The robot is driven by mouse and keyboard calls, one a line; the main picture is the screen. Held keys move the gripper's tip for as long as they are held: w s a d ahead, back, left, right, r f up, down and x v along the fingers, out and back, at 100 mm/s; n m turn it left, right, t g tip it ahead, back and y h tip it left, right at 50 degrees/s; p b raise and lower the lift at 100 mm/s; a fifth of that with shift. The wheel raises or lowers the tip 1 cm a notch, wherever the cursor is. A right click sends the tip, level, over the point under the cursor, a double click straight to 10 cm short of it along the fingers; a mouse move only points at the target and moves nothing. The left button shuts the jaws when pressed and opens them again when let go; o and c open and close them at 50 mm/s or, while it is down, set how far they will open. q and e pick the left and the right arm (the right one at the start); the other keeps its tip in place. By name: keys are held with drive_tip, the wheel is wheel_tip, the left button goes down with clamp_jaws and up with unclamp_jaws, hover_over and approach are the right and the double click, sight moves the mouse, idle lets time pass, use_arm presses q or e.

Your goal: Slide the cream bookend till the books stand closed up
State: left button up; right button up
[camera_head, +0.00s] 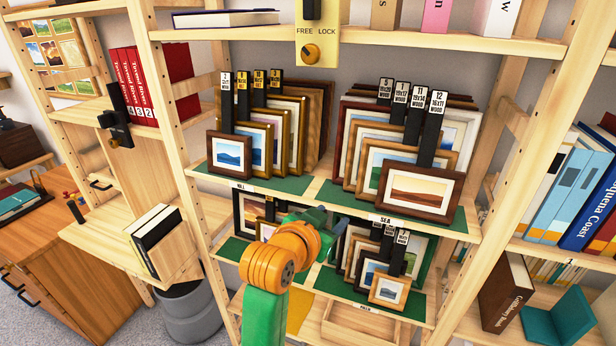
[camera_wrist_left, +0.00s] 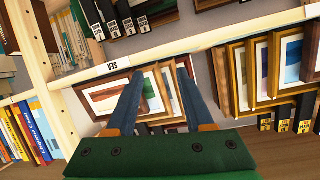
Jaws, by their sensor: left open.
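I cannot make out a bookend that is clearly cream. On the low right shelf, a dark brown book (camera_head: 506,290) leans next to a teal bookend-like piece (camera_head: 562,318). My left gripper (camera_head: 322,222) is at the lower row of framed prints, well away from both. In the left wrist view its two fingers (camera_wrist_left: 160,78) are apart, with framed prints beyond and nothing clearly held.
Upper framed prints (camera_head: 420,192) and more (camera_head: 240,150) stand on green-lined shelves just above my left gripper. Wooden posts (camera_head: 180,110) divide the bays. A grey bin (camera_head: 190,312) stands below the pull-out board.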

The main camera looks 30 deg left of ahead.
use_arm(q)
wheel_tip(320, 180, up, 19)
drive_tip(key=a+n+t+y, duration=0.2)
drive_tip(key=a+t, duration=0.1)
drive_tip(key=t, duration=0.2)
drive_tip(key=n+t+y, duration=0.1)
drive_tip(key=t, duration=0.2)
approach(308, 7)
drive_tip(key=w, duration=0.3)
drive_tip(key=shift+w+a+r+p, duration=0.25)
drive_tip(key=shift+w+r+p, duration=0.15)
drive_tip(key=shift+r+p, duration=0.15)
drive_tip(key=shift+w+a+r+p, duration=0.25)
drive_tip(key=shift+w+r+p, duration=0.15)
drive_tip(key=shift+r+p, duration=0.15)
drive_tip(key=p+x, duration=0.2)
drive_tip(key=x, duration=0.2)
drive_tip(key=shift+w+a, duration=0.1)
drive_tip(key=shift+w, duration=0.3)
drive_tip(key=shift+w+f+p, duration=0.1)
drive_tip(key=shift+w+p, duration=0.1)
drive_tip(key=shift+p, duration=0.1)
drive_tip(key=shift+s+t, duration=0.1)
drive_tip(key=shift+t, duration=0.2)
drive_tip(key=shift+c, duration=0.8)
clamp_jaws()
